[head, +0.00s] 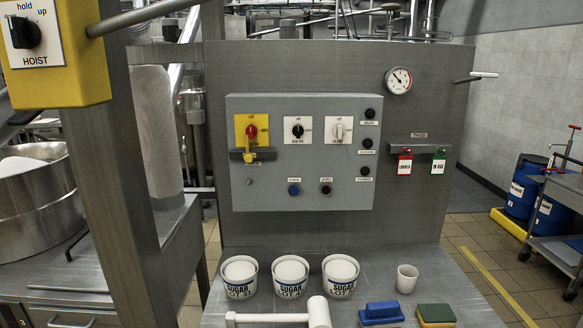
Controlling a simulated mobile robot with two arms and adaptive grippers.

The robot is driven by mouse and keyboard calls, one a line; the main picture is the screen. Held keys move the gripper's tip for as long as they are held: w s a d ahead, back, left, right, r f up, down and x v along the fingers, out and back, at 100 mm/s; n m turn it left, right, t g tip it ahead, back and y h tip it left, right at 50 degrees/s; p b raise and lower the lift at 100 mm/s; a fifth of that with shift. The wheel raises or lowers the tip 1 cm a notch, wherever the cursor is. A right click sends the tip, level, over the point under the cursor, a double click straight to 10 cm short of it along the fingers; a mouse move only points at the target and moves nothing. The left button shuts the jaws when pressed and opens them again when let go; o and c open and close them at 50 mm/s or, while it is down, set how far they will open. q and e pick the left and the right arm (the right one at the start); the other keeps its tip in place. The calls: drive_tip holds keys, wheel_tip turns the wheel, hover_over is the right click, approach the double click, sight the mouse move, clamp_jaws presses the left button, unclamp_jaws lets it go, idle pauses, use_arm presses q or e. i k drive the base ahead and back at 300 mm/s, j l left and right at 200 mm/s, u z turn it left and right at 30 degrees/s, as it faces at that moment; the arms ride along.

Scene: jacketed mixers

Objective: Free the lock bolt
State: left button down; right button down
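A grey control panel (303,190) is mounted on the steel back wall. At its upper left is a yellow plate (241,122) with a red rotary switch (251,131) marked off and on. Just below the switch is a small horizontal bar assembly (265,155) with a yellow piece on it; it may be the lock bolt, but it is too small to tell how it sits. A short rod with a pale grip (483,75) sticks out at the wall's right edge. Neither of my grippers is in view.
Three white sugar tubs (341,279), a white mallet-like tool (319,312), a blue-handled block (381,313), a sponge (436,315) and a cup (407,278) stand on the counter. A yellow hoist box (60,82) and post (110,160) block the left. Tags (405,165) hang right.

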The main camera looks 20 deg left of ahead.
sight(248, 157)
drive_tip(key=i+l, duration=0.1)
drive_tip(key=l, duration=0.3)
drive_tip(key=i+l+u, duration=0.1)
drive_tip(key=l, duration=0.35)
drive_tip(key=i+l, duration=0.15)
drive_tip(key=l, duration=0.25)
drive_tip(key=i+l+u, duration=0.1)
drive_tip(key=l, duration=0.3)
